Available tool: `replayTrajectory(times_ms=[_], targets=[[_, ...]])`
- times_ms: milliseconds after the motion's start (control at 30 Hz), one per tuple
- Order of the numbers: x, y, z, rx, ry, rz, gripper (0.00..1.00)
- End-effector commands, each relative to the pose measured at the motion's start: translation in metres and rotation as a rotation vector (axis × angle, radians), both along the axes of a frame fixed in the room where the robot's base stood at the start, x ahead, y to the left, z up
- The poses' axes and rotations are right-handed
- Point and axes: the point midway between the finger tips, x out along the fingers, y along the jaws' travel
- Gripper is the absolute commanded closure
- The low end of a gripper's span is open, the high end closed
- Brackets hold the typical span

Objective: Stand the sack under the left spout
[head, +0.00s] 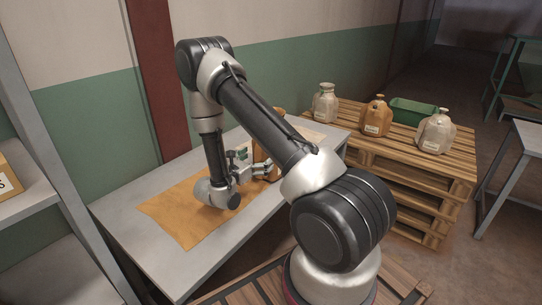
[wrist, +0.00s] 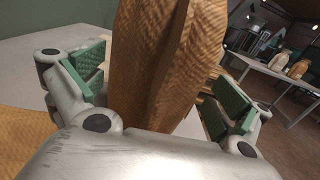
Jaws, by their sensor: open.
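A brown, coarse-woven sack (wrist: 150,60) fills the middle of the wrist view, upright between my fingers. In the head view the sack (head: 279,115) stands on the grey table, mostly hidden behind my arm. My gripper (head: 256,165) is low over the table beside it. In the wrist view my gripper (wrist: 160,88) is open, with one green pad on each side of the sack. A gap shows between the left pad and the sack; I cannot tell whether the right pad touches. No spout is in view.
An orange-brown mat (head: 178,217) lies on the grey table (head: 122,232). At right, a wooden pallet stack (head: 400,165) bears a pale sack (head: 325,103), an orange-brown sack (head: 376,118), another pale sack (head: 436,134) and a green crate (head: 413,113). A shelf rack (head: 70,195) stands at left.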

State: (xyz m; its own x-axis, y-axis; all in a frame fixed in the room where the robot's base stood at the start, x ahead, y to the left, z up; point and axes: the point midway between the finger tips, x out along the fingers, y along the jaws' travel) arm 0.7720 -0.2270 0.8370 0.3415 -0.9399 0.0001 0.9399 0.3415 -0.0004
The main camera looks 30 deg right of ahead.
Motion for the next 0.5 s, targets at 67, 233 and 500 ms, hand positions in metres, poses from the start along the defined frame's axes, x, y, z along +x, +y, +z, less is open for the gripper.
replayTrajectory(times_ms=[67,233,500], targets=[[-0.0001,0.0001,0.0,0.0,0.0,0.0,0.04],[-0.0002,0.0002,0.0,0.0,0.0,0.0,0.35],[-0.0003,0.0001,0.0001,0.0,0.0,-0.001,0.84]])
